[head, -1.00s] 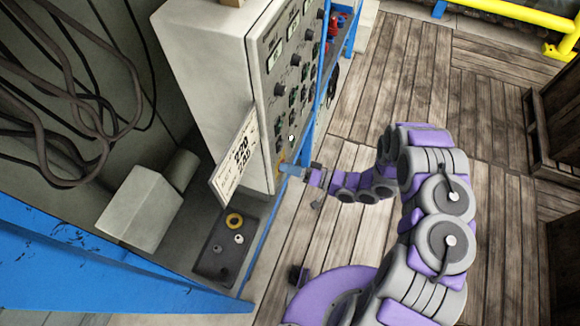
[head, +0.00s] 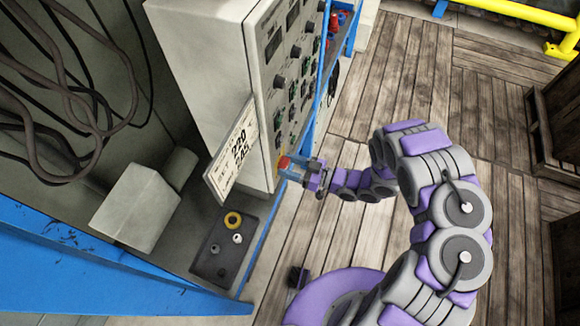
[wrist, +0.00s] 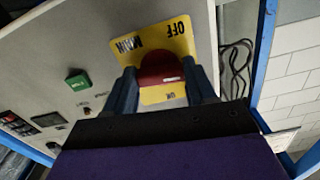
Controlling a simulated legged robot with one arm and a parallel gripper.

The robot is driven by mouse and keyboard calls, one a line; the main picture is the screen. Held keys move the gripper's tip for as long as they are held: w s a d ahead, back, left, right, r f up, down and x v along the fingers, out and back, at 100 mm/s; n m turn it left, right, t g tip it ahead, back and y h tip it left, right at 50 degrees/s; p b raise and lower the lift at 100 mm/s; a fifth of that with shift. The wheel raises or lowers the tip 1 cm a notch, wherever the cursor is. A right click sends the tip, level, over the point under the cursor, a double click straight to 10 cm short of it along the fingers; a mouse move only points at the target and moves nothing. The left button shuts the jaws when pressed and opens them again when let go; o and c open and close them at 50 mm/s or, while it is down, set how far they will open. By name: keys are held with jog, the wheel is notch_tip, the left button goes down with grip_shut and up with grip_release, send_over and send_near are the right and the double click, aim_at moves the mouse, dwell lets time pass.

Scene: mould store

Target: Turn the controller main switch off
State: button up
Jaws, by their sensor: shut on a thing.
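The controller main switch (wrist: 161,70) is a red rotary knob on a yellow plate (wrist: 179,40) marked MAIN and OFF. In the wrist view my gripper (wrist: 164,88) has one dark finger on each side of the knob and is shut on it. In the head view the red knob (head: 284,162) shows at the lower end of the grey controller cabinet's panel (head: 277,115), with my gripper (head: 291,169) at it. The wrist view shows the plate's lettering upside down. I cannot tell exactly which mark the knob points to.
A green button (wrist: 77,81) sits on the panel beside the switch. A paper sign (head: 232,155) juts from the cabinet near my gripper. A blue frame post (head: 312,115) runs along the panel. A dark tray (head: 214,262) holds small parts. The wooden floor at right is open.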

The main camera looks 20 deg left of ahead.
jog(key=shift+n, duration=0.6)
jog(key=shift+w, duration=0.1)
jog(key=o, duration=1)
jog(key=shift+o, duration=0.2)
jog(key=shift+d, duration=0.1)
jog(key=s+d, duration=0.1)
jog(key=d, duration=1.6)
jog(key=shift+s+d, duration=0.15)
